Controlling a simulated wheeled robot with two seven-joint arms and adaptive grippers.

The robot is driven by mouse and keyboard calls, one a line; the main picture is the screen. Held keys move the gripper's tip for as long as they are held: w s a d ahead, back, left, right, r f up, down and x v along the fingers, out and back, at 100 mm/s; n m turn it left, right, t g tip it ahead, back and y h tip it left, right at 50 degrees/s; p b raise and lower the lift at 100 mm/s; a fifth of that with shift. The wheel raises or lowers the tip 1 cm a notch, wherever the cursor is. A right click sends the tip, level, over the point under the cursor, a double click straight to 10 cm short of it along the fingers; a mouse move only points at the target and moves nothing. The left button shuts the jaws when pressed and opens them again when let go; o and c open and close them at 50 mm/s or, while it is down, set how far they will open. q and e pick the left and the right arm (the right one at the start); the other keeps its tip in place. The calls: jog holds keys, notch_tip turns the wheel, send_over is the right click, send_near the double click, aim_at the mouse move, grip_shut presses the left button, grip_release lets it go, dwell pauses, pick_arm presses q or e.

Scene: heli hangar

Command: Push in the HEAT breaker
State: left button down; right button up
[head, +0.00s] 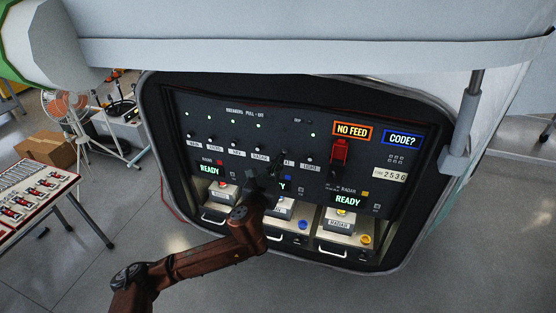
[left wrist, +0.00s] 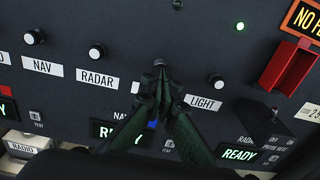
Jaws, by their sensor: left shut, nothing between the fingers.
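The breaker panel (head: 225,140) has a row of small knobs with white labels. The HEAT label (head: 288,163) is partly hidden by my left gripper (head: 273,172). In the left wrist view a knob (left wrist: 160,63), between RADAR and LIGHT, shows just above the closed fingertips of that gripper (left wrist: 158,78). I cannot tell if they touch it. Its label is hidden by the fingers. The lamp above it (left wrist: 178,4) is dark, while the LIGHT lamp (left wrist: 240,26) is green. My right gripper is not in view.
The RADAR knob (left wrist: 97,52) and LIGHT knob (left wrist: 217,81) stand on either side. A red switch guard (head: 339,152) sticks out at the right. Below are boxes with handles, one with a RADAR box (head: 338,222). A tool table (head: 35,205) stands at the left.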

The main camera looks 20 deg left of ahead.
pick_arm(q)
jog(key=shift+w, duration=0.3)
